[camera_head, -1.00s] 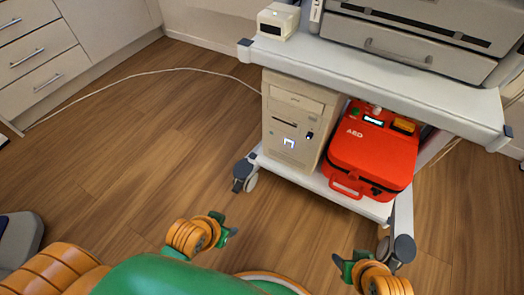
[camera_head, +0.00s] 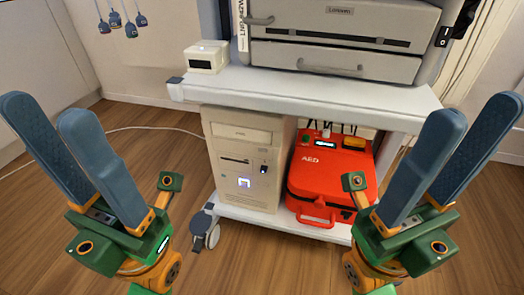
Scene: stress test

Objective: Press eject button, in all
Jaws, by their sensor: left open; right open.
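A beige computer tower (camera_head: 243,165) stands upright on the lower shelf of a white cart. Its front shows an optical drive bay (camera_head: 241,133) near the top, a floppy slot below it, and a blue-white lit spot lower down. Which small mark is the eject button is too small to tell. My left gripper (camera_head: 45,112) is open and empty, raised to the left of the tower and apart from it. My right gripper (camera_head: 480,125) is open and empty, raised at the right, in front of the cart's right side. Neither touches anything.
A red AED case (camera_head: 330,178) sits right of the tower. The cart's top shelf (camera_head: 300,96) overhangs both and carries a small white box (camera_head: 206,57) and a grey printer-like machine (camera_head: 335,45). A caster (camera_head: 205,229) stands at the front left. The wooden floor left of the tower is clear except for a cable.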

